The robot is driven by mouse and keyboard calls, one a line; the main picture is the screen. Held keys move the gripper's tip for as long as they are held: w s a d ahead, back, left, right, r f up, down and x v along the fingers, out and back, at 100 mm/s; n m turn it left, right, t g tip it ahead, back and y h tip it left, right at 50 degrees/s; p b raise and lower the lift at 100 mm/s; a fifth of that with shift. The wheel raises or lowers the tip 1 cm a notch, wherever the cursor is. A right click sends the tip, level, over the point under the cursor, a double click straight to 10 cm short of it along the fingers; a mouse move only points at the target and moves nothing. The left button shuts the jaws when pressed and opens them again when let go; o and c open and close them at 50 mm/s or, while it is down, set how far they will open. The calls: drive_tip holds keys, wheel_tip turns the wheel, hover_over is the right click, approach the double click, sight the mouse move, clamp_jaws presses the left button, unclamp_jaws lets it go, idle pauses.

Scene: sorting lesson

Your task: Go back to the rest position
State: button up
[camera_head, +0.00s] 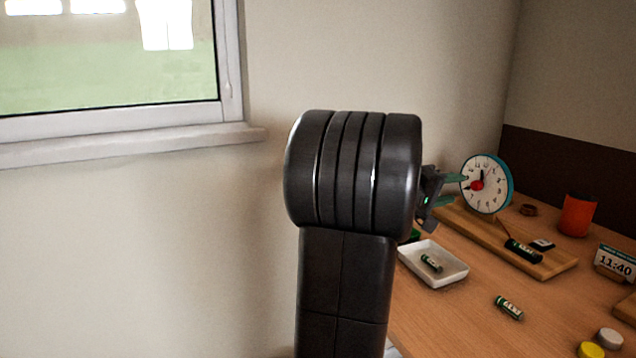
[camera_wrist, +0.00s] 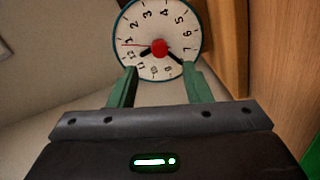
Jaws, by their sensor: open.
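My gripper (camera_head: 452,188) shows at the right of my dark arm in the head view, above the left part of the table. Its green fingers are apart with nothing between them. In the wrist view my gripper (camera_wrist: 157,85) is open, and the clock (camera_wrist: 178,18) shows beyond the fingertips, upside down. In the head view the teal-rimmed clock (camera_head: 484,198) with a red centre stands upright behind the fingertips. Whether the fingers touch it I cannot tell. My arm hides part of the table's left side.
A white tray (camera_head: 446,277) holds a battery (camera_head: 431,263). Another battery (camera_head: 509,307) lies on the table (camera_head: 455,318). A window (camera_head: 110,60) is at left.

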sight(474, 185)
drive_tip(key=b+x, duration=0.1)
drive_tip(key=x, duration=0.6)
drive_tip(key=shift+d+f, duration=0.1)
drive_tip(key=shift+a+n, duration=0.3)
drive_tip(key=shift+n, duration=0.4)
drive_tip(key=n, duration=0.3)
drive_tip(key=shift+r+g+p, duration=0.2)
drive_tip(key=shift+g+p, duration=0.1)
drive_tip(key=shift+p, duration=0.1)
drive_tip(key=shift+r+n+p, duration=0.15)
drive_tip(key=shift+n+p, duration=0.65)
drive_tip(key=n+p, duration=0.2)
drive_tip(key=shift+p, duration=0.35)
drive_tip(key=n+p, duration=0.3)
drive_tip(key=p, duration=0.4)
drive_tip(key=shift+n+h+p, duration=0.3)
drive_tip(key=shift+n, duration=0.1)
drive_tip(key=n+p, duration=0.3)
drive_tip(key=p, duration=0.4)
drive_tip(key=shift+n+g+p, duration=0.3)
drive_tip(key=shift+n+p, duration=0.05)
drive_tip(key=shift+n, duration=0.05)
drive_tip(key=n+p, duration=0.2)
drive_tip(key=p, duration=0.1)
drive_tip(key=shift+h+p, duration=0.3)
drive_tip(key=shift+p, duration=0.1)
